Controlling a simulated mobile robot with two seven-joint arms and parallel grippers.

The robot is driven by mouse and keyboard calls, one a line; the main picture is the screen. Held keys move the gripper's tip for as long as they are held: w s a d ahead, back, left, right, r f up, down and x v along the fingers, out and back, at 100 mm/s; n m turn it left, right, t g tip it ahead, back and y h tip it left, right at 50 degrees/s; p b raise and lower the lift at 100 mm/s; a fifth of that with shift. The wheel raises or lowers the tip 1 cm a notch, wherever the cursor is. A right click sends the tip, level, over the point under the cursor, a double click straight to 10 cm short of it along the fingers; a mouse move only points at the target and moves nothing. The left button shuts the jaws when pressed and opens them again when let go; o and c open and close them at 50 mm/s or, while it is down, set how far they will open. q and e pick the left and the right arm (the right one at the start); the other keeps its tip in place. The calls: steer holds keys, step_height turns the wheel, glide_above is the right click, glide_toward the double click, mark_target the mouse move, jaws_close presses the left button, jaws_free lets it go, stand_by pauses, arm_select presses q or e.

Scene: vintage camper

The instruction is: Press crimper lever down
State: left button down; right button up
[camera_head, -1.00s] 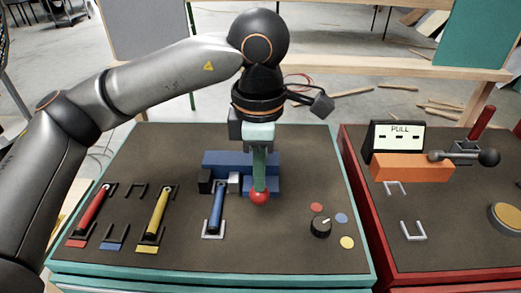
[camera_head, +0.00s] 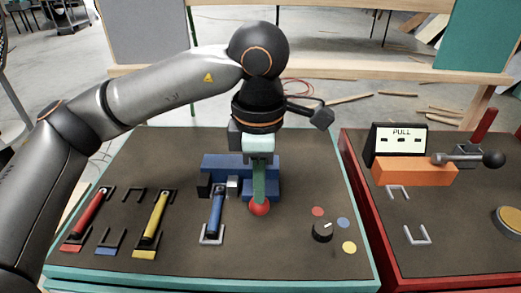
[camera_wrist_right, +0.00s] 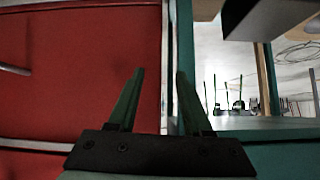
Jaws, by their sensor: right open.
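The crimper (camera_head: 212,164) is a blue block assembly at the back middle of the teal-edged table. Its lever ends in a red ball knob (camera_head: 259,208), low at the front of the blue block. My left gripper (camera_head: 259,196) points down from above, with its green fingers right at the lever and knob. The fingers hide the lever's shaft, and I cannot tell how far apart they are. A blue-handled tube (camera_head: 217,212) lies with its far end at the crimper's small metal jaw. My right gripper (camera_wrist_right: 155,95) is open and empty in the right wrist view, facing a red cabinet side.
Red (camera_head: 89,216) and yellow (camera_head: 155,217) tubes lie in holders at the left. A black dial (camera_head: 322,231) with coloured dots stands right of the knob.

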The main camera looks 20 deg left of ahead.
arm_select(q)
steer(key=shift+r+p, duration=1.7)
steer(key=shift+r, duration=0.65)
step_height(320, 180, up, 9)
steer(key=p, duration=0.6)
arm_select(e)
step_height(320, 180, up, 9)
steer(key=shift+s+f, duration=0.15)
steer(key=shift+s, duration=0.15)
